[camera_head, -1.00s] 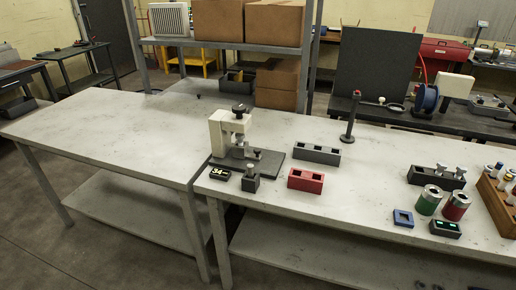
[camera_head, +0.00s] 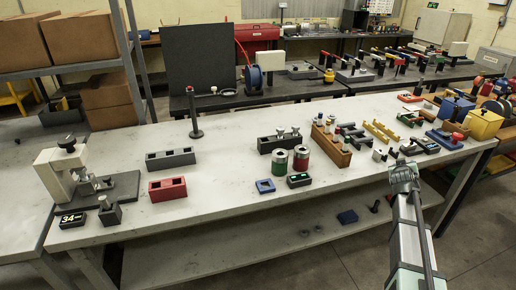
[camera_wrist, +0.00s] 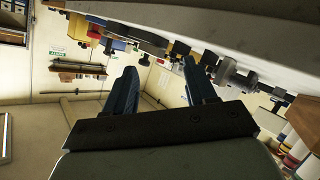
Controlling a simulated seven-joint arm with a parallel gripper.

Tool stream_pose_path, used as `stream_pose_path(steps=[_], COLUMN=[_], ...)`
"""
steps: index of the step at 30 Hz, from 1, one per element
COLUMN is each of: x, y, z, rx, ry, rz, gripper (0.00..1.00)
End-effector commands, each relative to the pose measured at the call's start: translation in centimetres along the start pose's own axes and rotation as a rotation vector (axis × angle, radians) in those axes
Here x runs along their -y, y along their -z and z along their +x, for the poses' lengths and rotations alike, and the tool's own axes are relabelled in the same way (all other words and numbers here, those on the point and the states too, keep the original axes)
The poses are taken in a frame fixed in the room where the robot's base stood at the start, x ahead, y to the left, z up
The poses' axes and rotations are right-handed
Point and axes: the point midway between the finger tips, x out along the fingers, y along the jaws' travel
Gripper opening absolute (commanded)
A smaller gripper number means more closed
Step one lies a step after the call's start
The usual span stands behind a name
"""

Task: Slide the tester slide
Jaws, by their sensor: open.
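The tester (camera_head: 60,172) is a cream C-shaped frame with a black knob on top, at the far left of the bench in the head view. It stands on a dark base plate (camera_head: 122,188) with small metal parts; I cannot tell which one is the slide. A black display (camera_head: 72,220) reading 34 lies in front of it. My gripper (camera_head: 403,172) is at the right, near the bench's front edge, far from the tester. In the wrist view its two dark fingers (camera_wrist: 160,82) are spread apart with nothing between them. The tester is not recognisable there.
A small dark block with a knob (camera_head: 110,214) stands beside the tester. A red block (camera_head: 167,189), a grey block (camera_head: 170,159) and a black post (camera_head: 194,118) stand right of it. Cans (camera_head: 301,158) and a wooden rack (camera_head: 331,148) stand mid-bench. The bench front between has free room.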

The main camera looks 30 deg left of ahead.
Motion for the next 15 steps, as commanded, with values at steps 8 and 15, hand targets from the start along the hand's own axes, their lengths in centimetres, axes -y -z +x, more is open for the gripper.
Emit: stream_pose_path(steps=[8,15], x=[-0.4,8.5], y=[13.0,20.8], z=[-1.1,-3.2], rx=[-0.177,-0.172], ry=[-0.014,0.096], rz=[-0.037,-0.045], gripper=[0.56,0.56])
